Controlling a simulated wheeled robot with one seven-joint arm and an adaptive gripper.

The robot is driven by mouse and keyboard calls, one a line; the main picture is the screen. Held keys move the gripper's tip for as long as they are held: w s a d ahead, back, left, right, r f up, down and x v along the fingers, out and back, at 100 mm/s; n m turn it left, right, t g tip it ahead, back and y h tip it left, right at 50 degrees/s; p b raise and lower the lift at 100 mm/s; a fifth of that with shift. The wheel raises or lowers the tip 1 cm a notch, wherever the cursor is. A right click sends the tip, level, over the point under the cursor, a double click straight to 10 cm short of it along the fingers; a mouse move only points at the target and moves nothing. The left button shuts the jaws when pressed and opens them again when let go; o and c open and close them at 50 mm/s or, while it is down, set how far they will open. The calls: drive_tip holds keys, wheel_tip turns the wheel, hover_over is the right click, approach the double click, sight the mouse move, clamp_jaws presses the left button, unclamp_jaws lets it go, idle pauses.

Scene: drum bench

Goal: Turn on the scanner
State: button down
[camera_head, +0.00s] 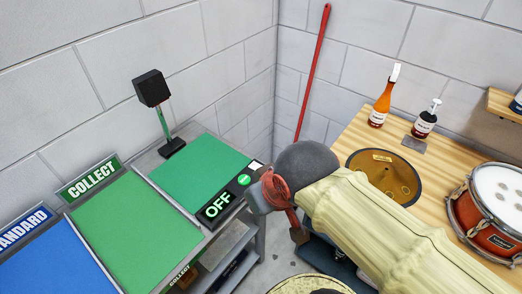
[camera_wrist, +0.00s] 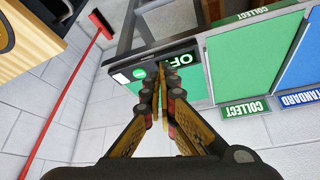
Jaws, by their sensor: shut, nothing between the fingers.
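The scanner is a black head (camera_head: 151,88) on a short post at the back of a green pad (camera_head: 198,172). Its black control panel (camera_head: 217,205) at the pad's front right reads OFF in lit letters. A round green button (camera_head: 244,180) sits beside the letters, with a small white patch past it. In the wrist view, the panel's green button (camera_wrist: 138,73) shows just left of my gripper (camera_wrist: 161,70). My gripper is shut and empty, its fingertips covering part of the panel and the OFF letters. I cannot tell whether they touch it.
Green COLLECT (camera_head: 128,222) and blue STANDARD (camera_head: 55,268) pads lie at the left. A red-handled broom (camera_head: 314,75) leans in the corner. A wooden bench (camera_head: 360,128) at the right holds a cymbal (camera_head: 384,176), bottles and a red drum (camera_head: 485,215).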

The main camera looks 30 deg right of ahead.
drive_tip(key=shift+s+a, duration=0.1)
drive_tip(key=shift+s, duration=0.05)
drive_tip(key=shift+r, duration=0.1)
drive_tip(key=w+d+r+n+g+p, duration=0.2)
drive_tip(key=w+d+n+p, duration=0.1)
drive_tip(key=w+n+p, duration=0.25)
drive_tip(key=w+d+r+n+g+p, duration=0.1)
drive_tip(key=w+d+r+n+p, duration=0.25)
drive_tip(key=w+n, duration=0.3)
drive_tip(key=w+d+f+n+g+p, duration=0.4)
drive_tip(key=w+d+f+n+p, duration=0.2)
drive_tip(key=w+d+n+p, duration=0.1)
drive_tip(key=w+n+p, duration=0.1)
drive_tip(key=w+n, duration=0.1)
drive_tip(key=n, duration=0.1)
drive_tip(key=shift+w+f, duration=0.4)
